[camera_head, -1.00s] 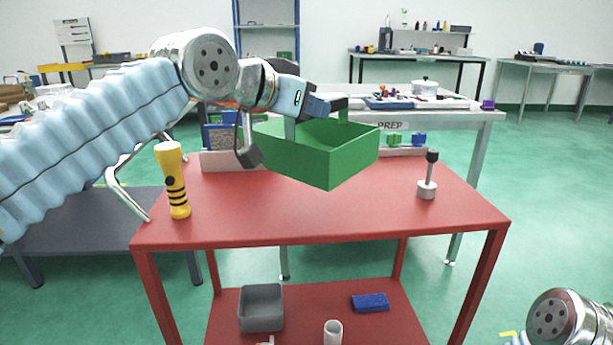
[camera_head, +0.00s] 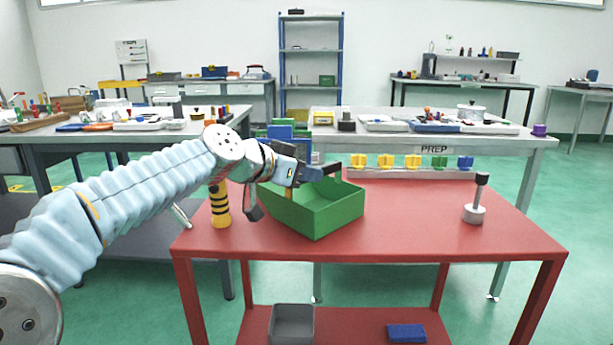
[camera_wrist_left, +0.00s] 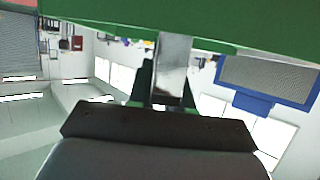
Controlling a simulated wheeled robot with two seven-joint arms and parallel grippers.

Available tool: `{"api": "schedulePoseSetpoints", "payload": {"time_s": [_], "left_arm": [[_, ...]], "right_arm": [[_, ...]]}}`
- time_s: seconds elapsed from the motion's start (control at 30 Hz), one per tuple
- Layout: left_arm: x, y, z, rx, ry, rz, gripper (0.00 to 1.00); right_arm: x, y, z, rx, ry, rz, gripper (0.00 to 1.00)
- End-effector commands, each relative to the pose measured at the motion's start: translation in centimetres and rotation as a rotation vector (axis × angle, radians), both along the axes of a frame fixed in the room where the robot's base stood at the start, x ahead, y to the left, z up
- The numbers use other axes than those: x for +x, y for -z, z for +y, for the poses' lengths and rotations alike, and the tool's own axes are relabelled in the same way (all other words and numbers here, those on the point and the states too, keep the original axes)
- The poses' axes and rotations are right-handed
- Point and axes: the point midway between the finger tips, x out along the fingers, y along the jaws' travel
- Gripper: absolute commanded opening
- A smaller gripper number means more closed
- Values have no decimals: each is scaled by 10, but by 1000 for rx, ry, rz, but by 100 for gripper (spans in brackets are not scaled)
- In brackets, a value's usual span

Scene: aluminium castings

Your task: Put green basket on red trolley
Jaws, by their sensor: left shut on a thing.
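The green basket (camera_head: 338,213) is an open box at the left part of the red trolley (camera_head: 425,220). Its lower corner appears at or just above the red top; I cannot tell whether it touches. My left gripper (camera_head: 312,178) is shut on the basket's rim at its far left side. In the left wrist view the green basket (camera_wrist_left: 130,14) fills the top edge, and a finger (camera_wrist_left: 172,70) reaches up to it. The basket hides part of the trolley top. My right gripper is not in view.
A yellow and black flashlight (camera_head: 219,205) stands close left of the basket. A grey weight with a dark handle (camera_head: 475,202) stands at the right. A rack with coloured pieces (camera_head: 410,168) lies along the back. The trolley top between basket and weight is clear.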

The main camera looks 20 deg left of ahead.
Motion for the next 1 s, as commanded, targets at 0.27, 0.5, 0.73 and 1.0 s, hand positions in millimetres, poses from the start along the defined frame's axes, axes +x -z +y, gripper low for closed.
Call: {"api": "schedulePoseSetpoints", "payload": {"time_s": [0.27, 0.5, 0.73, 1.0], "left_arm": [[0, 0, 0, -1, -1, -3, 0], [0, 2, 0, 0, -1, -1, 44], [0, 2, 0, 0, -1, -1, 44], [-22, -10, 13, -2, -3, -4, 44]], "right_arm": [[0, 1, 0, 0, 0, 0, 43], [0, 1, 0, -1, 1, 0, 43], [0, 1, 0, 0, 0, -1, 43], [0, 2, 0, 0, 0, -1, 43]]}}
